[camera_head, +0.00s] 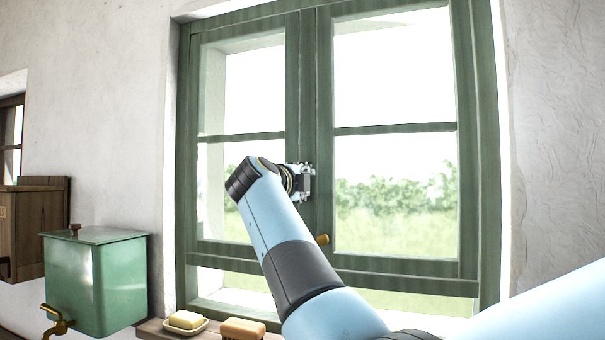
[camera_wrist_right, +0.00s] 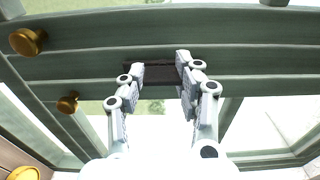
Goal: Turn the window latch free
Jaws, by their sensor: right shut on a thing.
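The green two-sash window (camera_head: 310,90) is shut in its frame in the head view. My right gripper (camera_head: 303,183) is at the middle post where the two sashes meet, and it hides the latch there. In the right wrist view the dark brown latch (camera_wrist_right: 157,72) lies as a flat bar across the green wood. My right gripper's fingertips (camera_wrist_right: 160,77) are on either side of it, shut on it. A brass knob (camera_head: 323,239) sits on the post below the gripper. My left gripper is not in view.
A green water tank (camera_head: 121,280) with a brass tap (camera_head: 57,321) hangs on the wall at left, beside a wooden cabinet (camera_head: 30,228). On the ledge below the window are a soap dish with soap (camera_head: 186,319) and a brush (camera_head: 242,328). My right arm crosses before the window.

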